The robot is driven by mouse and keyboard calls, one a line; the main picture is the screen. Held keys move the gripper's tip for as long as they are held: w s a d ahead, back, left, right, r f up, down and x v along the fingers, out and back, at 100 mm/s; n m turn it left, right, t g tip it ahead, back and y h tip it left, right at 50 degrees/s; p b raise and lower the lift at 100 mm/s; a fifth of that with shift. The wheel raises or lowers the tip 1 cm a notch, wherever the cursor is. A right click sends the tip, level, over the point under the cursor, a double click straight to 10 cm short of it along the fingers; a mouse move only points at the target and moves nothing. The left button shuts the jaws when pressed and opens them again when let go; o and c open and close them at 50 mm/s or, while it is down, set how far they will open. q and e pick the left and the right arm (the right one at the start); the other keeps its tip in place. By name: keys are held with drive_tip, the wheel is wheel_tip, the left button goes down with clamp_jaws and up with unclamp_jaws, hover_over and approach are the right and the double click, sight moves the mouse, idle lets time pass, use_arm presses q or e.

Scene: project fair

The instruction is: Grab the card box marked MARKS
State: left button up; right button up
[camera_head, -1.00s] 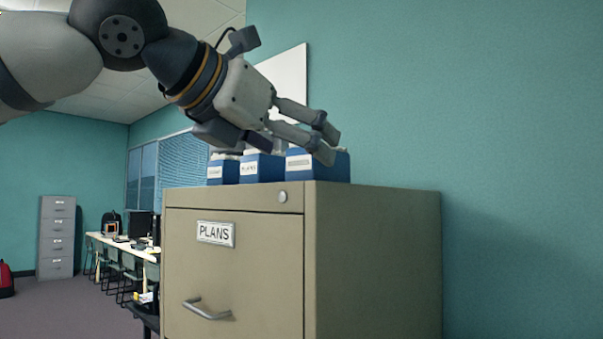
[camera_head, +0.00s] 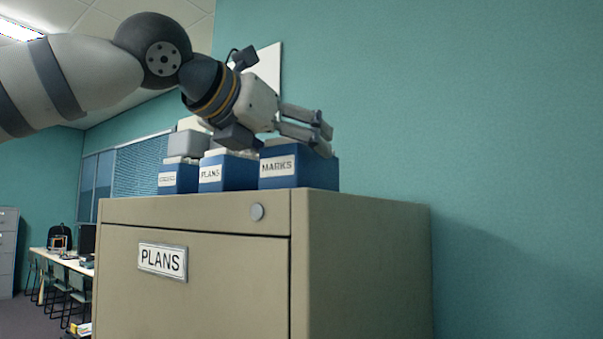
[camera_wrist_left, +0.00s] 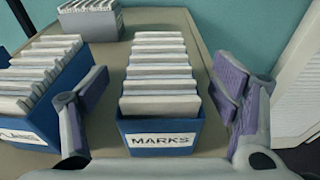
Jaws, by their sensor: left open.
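The blue card box marked MARKS (camera_head: 303,173) stands on top of the filing cabinet, rightmost of the front boxes in the head view. In the left wrist view the MARKS box (camera_wrist_left: 161,137) is upright, full of white cards, its label facing the camera. My left gripper (camera_head: 322,143) is open above the box in the head view. In the left wrist view the fingers of my left gripper (camera_wrist_left: 165,95) stand on either side of the box, with gaps showing. Part of the box top is hidden behind the gripper in the head view. My right gripper is not in view.
A blue box marked PLANS (camera_head: 226,174) stands close left of it, with another blue box (camera_head: 177,178) beyond. A grey card box (camera_wrist_left: 90,22) stands further back. The tan cabinet (camera_head: 365,260) carries them all. The teal wall (camera_head: 480,120) is behind.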

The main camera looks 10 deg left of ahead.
use_arm(q)
drive_tip(key=shift+x, duration=1)
drive_tip(key=c, duration=1.5)
wheel_tip(320, 180, up, 10)
drive_tip(key=shift+c, duration=0.3)
